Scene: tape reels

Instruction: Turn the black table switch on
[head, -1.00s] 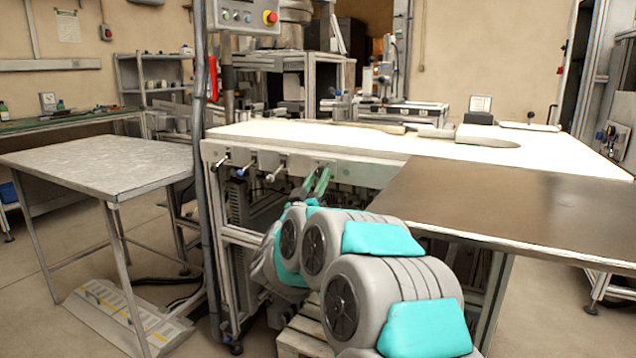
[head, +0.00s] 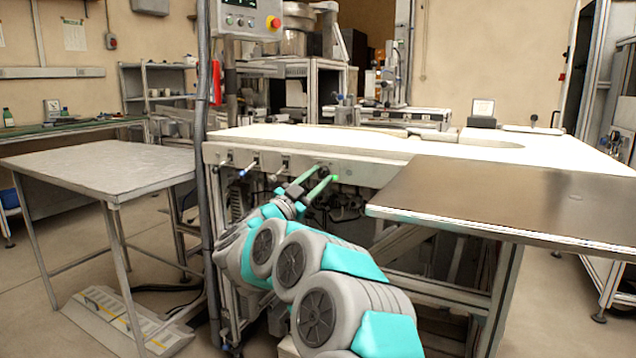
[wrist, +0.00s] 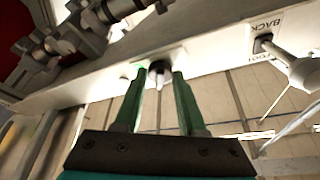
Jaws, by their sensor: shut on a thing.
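The black table switch (wrist: 159,70) sits on the pale front panel of the white-topped table, with its short lever pointing out between my fingers in the wrist view. My gripper (wrist: 157,76) has its green fingers on either side of the switch, shut on it. In the head view my gripper (head: 326,174) reaches up to the panel just below the tabletop edge. The fingers largely hide the switch there, and its on or off position cannot be told.
Another lever switch (wrist: 295,68) labelled BACK and FOOT is beside it in the wrist view. More levers, one blue-tipped (head: 248,168), line the panel to the left. A brown tabletop (head: 480,195) juts out at right; a grey table (head: 100,165) stands left.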

